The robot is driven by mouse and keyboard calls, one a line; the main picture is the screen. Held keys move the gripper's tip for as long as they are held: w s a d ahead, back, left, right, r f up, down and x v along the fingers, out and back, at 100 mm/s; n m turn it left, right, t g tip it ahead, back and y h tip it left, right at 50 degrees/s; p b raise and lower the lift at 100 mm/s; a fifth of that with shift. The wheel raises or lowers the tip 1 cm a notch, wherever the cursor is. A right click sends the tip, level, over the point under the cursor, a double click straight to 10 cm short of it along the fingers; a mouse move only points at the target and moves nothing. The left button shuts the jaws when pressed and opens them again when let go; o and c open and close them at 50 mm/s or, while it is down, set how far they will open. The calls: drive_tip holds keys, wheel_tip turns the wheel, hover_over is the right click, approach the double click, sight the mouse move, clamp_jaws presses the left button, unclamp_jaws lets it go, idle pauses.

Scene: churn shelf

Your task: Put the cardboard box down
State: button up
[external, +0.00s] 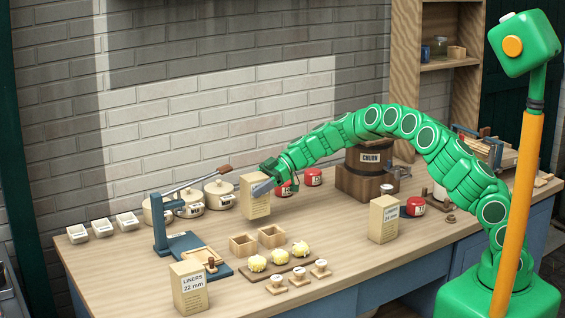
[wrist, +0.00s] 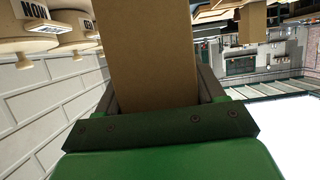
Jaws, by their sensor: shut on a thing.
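The cardboard box (external: 257,204) is a tan upright carton over the middle of the table. My gripper (external: 262,187) reaches it from the upper right and is shut on it. In the wrist view the plain brown face of the box (wrist: 147,55) fills the space between the jaws (wrist: 158,100). The box looks upright. I cannot tell whether its bottom touches the tabletop (external: 335,240) or hangs just above it.
Similar liner cartons stand at front left (external: 189,288) and on the right (external: 383,219). Red jars (external: 313,177) and white pots (external: 219,195) are behind the held box. Small wooden trays (external: 243,244) are just in front. Bare tabletop lies right of the box.

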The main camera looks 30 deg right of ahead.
sight(244, 202)
drive_tip(key=shift+w+a+f, duration=0.1)
drive_tip(key=shift+w+f, duration=0.05)
drive_tip(key=shift+f, duration=1.65)
drive_tip(key=shift+f, duration=0.1)
drive_tip(key=o, duration=1.2)
drive_tip(key=shift+d+r, duration=0.3)
drive_tip(key=v, duration=0.7)
